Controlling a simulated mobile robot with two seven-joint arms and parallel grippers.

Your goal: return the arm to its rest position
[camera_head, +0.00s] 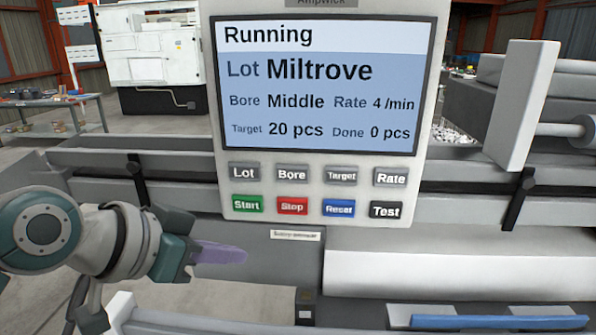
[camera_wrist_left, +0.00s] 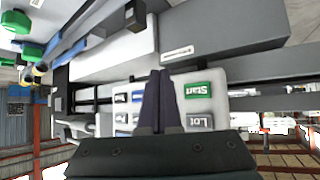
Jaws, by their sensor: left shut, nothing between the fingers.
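My left arm comes in from the left in the head view. Its gripper (camera_head: 222,254) has purple fingers that are shut and empty, and it points right, below and left of the control panel's green Start button (camera_head: 247,204). The control panel (camera_head: 405,120) reads "Running", Lot Miltrove, Bore Middle, Rate 4 /min, Target 20 pcs, Done 0 pcs. In the left wrist view the shut fingers (camera_wrist_left: 160,85) stand in front of the panel's buttons, with the Start button (camera_wrist_left: 197,90) just to their right. No contact with the panel shows. My right gripper is in neither view.
Grey machine rails (camera_head: 80,160) run behind the panel. A white upright plate (camera_head: 514,105) stands at the right. A light grey beam (camera_head: 450,272) and a blue bar (camera_head: 495,322) lie below right. A workbench (camera_head: 50,100) and a white machine (camera_head: 150,50) stand farther back.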

